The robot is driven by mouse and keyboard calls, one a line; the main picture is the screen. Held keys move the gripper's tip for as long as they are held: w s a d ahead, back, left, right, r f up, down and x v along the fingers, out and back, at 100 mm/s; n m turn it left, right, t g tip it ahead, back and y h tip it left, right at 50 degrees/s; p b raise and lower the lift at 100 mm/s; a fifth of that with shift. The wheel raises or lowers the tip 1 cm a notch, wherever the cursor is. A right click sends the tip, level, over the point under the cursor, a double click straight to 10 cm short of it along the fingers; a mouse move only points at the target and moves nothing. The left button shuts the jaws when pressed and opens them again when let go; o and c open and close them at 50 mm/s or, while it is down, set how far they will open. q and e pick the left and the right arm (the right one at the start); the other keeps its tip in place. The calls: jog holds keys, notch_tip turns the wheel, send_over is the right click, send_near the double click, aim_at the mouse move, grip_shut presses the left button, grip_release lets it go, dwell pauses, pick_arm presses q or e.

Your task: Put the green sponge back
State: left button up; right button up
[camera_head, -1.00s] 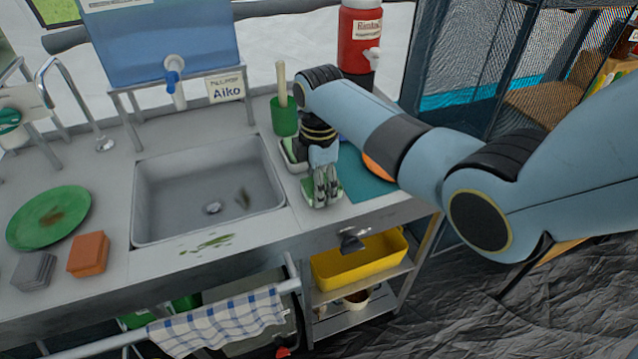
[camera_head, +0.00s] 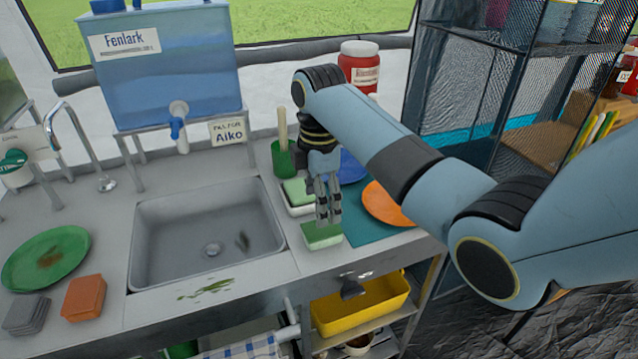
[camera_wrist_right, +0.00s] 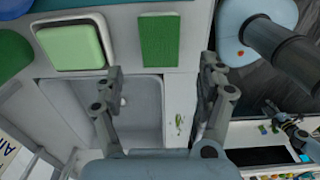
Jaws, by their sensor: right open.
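A green sponge (camera_head: 322,237) lies flat on the counter, right of the sink near the front edge. It also shows in the right wrist view (camera_wrist_right: 159,40) as a dark green rectangle. A second, paler green block (camera_head: 298,191) lies in a white dish (camera_head: 286,203) behind it; the pale block shows in the wrist view too (camera_wrist_right: 69,46). My right gripper (camera_head: 328,221) points down just above the front sponge. Its fingers (camera_wrist_right: 164,74) are spread with nothing between them. My left gripper is not in view.
The sink (camera_head: 208,235) is left of the sponge. A green cup with a brush (camera_head: 283,158) stands behind the dish. A teal mat (camera_head: 368,231) with an orange plate (camera_head: 386,206) and a blue item (camera_head: 352,168) is at right. Orange and grey blocks and a green plate lie at left.

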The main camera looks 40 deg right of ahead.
notch_tip(320, 180, up, 4)
jog(key=shift+r, duration=0.1)
dwell(0.5)
